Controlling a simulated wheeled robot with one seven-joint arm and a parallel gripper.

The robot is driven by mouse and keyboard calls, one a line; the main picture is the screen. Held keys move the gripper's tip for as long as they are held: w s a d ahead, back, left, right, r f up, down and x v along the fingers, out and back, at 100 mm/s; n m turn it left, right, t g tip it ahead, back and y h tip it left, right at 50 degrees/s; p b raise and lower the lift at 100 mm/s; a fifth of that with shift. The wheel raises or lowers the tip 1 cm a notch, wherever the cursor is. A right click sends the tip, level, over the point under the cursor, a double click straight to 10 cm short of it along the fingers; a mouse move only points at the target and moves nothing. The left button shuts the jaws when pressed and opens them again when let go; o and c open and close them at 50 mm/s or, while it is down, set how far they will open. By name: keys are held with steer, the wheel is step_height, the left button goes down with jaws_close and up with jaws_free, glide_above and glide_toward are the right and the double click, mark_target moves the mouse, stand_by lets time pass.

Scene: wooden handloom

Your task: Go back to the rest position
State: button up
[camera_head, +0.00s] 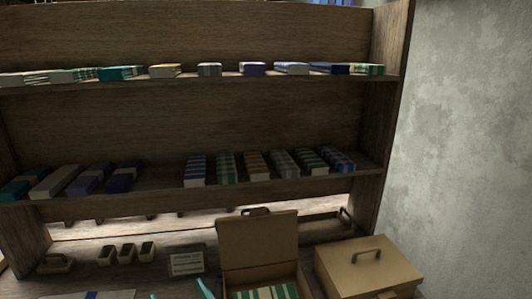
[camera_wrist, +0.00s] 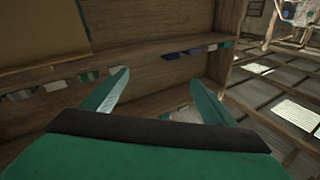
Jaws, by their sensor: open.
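My gripper (camera_wrist: 158,90) is open, with its two teal fingers apart and nothing seen between them. In the wrist view it points toward the wooden shelf (camera_wrist: 145,60), whose boards run at a tilt behind the fingers. In the head view, only the teal fingertips (camera_head: 180,291) show at the bottom edge, just left of an open tan box (camera_head: 258,246). The box's lid stands up, and green and white striped cloth (camera_head: 262,292) lies inside it. The rest of my arm is hidden from the head view.
Folded cloths line the upper shelf (camera_head: 210,70) and the middle shelf (camera_head: 270,164). A closed tan box (camera_head: 368,266) with a handle stands at the right. A small sign (camera_head: 186,260) and several small blocks (camera_head: 126,252) sit on the lower surface. A grey wall (camera_head: 465,150) bounds the right.

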steer(key=s+d+f+m+t+h, duration=0.1)
steer(key=s+d+f+m+h, duration=0.35)
steer(key=s+f, duration=0.35)
steer(key=s+d+f+m+h, duration=0.4)
steer(key=s+d+f+h, duration=0.2)
steer(key=f, duration=0.4)
steer(key=s+d+f+n, duration=0.1)
steer(key=s+d, duration=0.2)
steer(key=s, duration=0.3)
steer(key=s+d+f+n, duration=0.1)
steer(key=s+d, duration=0.2)
steer(key=s, duration=0.4)
steer(key=s+d+f+n+g+h, duration=0.1)
steer(key=s+d, duration=0.2)
steer(key=s, duration=0.4)
steer(key=shift+d, duration=0.15)
